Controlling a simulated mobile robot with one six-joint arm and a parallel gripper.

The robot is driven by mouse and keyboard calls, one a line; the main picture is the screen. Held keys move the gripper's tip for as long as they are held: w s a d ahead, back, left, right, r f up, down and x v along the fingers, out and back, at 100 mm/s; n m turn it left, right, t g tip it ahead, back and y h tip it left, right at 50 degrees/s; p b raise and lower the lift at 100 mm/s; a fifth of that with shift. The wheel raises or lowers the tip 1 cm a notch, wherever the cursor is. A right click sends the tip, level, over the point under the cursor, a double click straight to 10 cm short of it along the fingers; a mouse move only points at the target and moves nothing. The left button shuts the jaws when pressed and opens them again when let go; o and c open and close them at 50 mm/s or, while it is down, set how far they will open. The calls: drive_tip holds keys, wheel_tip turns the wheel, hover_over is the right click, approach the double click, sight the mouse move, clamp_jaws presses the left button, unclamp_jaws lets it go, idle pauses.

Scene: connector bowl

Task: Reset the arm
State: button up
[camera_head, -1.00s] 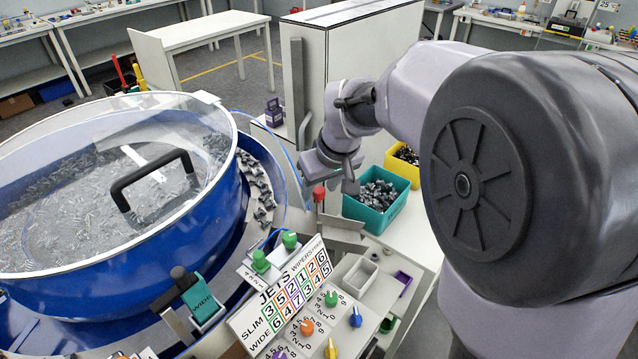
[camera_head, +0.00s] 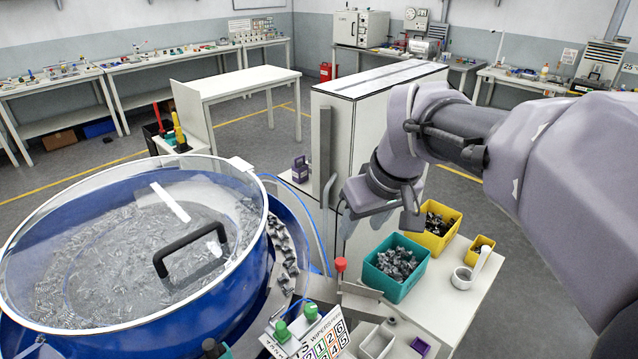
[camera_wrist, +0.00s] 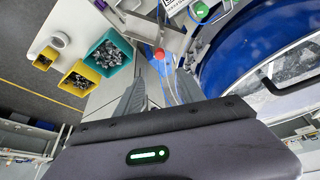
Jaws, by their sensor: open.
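My gripper (camera_head: 366,205) hangs at the end of my arm, in front of the white cabinet and above the area behind the teal bin, in the head view. In the wrist view my gripper (camera_wrist: 150,98) shows two grey fingers spread apart with nothing between them. The wrist camera looks down past the fingers toward the bench and the red knob (camera_wrist: 159,54). The red knob also shows in the head view (camera_head: 341,264), below my gripper.
The blue bowl (camera_head: 135,330) with a clear lid and black handle fills the left. A teal bin (camera_head: 398,291) and yellow bin (camera_head: 437,243) of metal parts stand on the bench at right. The white cabinet (camera_head: 345,130) stands close behind my gripper.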

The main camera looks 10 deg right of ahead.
drive_tip(key=shift+s+r, duration=0.1)
drive_tip(key=shift+r, duration=0.25)
drive_tip(key=s+a+f+m+b, duration=0.2)
drive_tip(key=s+f+m, duration=0.1)
drive_tip(key=s, duration=0.6)
drive_tip(key=s+a+f+m+t+y+b, duration=0.1)
drive_tip(key=s+a+f+m+b, duration=0.1)
drive_tip(key=s, duration=0.7)
wheel_tip(320, 180, down, 4)
drive_tip(key=shift+s+a+r+m, duration=0.2)
drive_tip(key=shift+s+a+m, duration=0.1)
drive_tip(key=shift+a+m, duration=0.7)
